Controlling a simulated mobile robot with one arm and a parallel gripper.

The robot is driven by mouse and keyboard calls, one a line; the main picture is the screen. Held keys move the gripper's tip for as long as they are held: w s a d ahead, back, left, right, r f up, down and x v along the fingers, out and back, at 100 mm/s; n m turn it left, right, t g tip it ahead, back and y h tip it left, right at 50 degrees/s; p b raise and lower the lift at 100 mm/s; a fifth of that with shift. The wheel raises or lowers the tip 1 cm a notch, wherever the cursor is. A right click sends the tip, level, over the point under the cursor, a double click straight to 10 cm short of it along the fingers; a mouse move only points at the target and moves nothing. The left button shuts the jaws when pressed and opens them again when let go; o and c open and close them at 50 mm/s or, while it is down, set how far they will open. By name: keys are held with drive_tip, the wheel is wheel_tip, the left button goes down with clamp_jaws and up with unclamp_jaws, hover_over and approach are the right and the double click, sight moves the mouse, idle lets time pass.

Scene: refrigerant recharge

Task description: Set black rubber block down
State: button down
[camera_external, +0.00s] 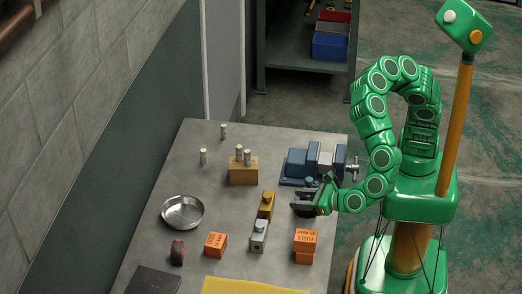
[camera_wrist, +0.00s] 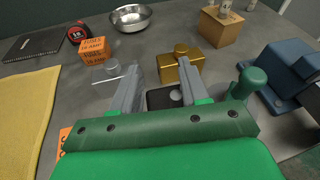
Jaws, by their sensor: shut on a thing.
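My gripper (camera_external: 300,204) is low over the right part of the grey table, in front of the blue vise. In the wrist view my gripper (camera_wrist: 160,78) has its two grey fingers on either side of the black rubber block (camera_wrist: 158,99), shut on it. The block is dark and flat-topped, with a pale round spot at its right. My palm hides its near part. In the external view the block is hard to tell from the dark fingers. I cannot tell whether its underside touches the table.
A brass block (camera_external: 266,205) and a silver block (camera_external: 259,236) stand just left of my gripper. A metal bowl (camera_external: 183,212) and wooden block (camera_external: 243,171) are farther left. Bare table lies between them.

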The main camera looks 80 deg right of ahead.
drive_tip(key=shift+f+y, duration=0.15)
drive_tip(key=shift+y, duration=0.35)
drive_tip(key=shift+f, duration=4)
drive_tip(key=shift+f, duration=0.1)
drive_tip(key=c, duration=0.6)
unclamp_jaws()
drive_tip(key=shift+o, duration=0.2)
drive_tip(key=shift+s, duration=0.15)
drive_tip(key=v, duration=1.2)
drive_tip(key=shift+d, duration=0.15)
